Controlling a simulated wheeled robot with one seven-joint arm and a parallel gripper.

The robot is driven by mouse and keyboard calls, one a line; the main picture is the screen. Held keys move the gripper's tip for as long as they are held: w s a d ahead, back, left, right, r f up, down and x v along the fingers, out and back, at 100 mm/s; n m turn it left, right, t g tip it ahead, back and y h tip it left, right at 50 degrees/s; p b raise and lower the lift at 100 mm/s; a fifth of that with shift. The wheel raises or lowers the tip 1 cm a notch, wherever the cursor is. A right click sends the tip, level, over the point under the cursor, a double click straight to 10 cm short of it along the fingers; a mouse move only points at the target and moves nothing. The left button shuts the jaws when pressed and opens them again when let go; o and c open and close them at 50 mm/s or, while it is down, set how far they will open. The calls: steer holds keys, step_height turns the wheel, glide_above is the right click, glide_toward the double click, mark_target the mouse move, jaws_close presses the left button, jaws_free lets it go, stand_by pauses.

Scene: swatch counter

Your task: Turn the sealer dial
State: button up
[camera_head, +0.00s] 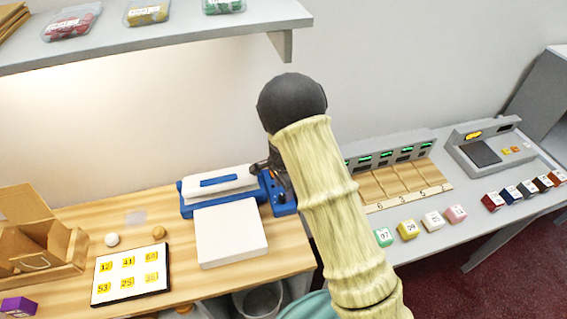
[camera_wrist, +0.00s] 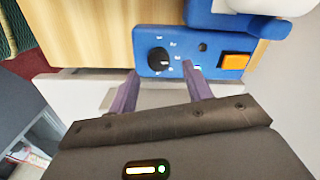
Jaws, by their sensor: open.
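The sealer (camera_head: 230,185) is a blue and white machine on the wooden counter in the head view, partly hidden by my arm. In the wrist view its blue panel (camera_wrist: 190,66) carries a round black dial (camera_wrist: 158,60) with small white marks around it. An orange button (camera_wrist: 235,60) sits to the right of the dial. My gripper (camera_wrist: 160,80) is open, with its two purple-grey fingers apart. The fingertips appear near the lower edge of the panel, and the dial shows beyond them, roughly between them. I cannot tell whether they touch the panel. In the head view my arm mostly hides the gripper.
A white block (camera_head: 230,235) lies before the sealer. A numbered card (camera_head: 130,275) and a cardboard box (camera_head: 40,245) are to the left. Several colored cubes and a slotted rack (camera_head: 400,180) stand on the grey counter at right. A shelf (camera_head: 150,40) hangs above.

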mark_target(283, 196)
step_height(283, 196, up, 14)
steer(key=b, duration=0.2)
steer(key=shift+r, duration=0.1)
stand_by(0.4)
steer(key=s+d+r+n+t, duration=0.1)
steer(key=s+d+n+t, duration=0.1)
steer(key=s+d+n, duration=0.9)
steer(key=s+d, duration=0.4)
steer(key=s, duration=0.4)
steer(key=shift+s+d+r+n+t, duration=0.2)
steer(key=shift+s+d+n+t, duration=0.1)
steer(key=shift+n, duration=0.1)
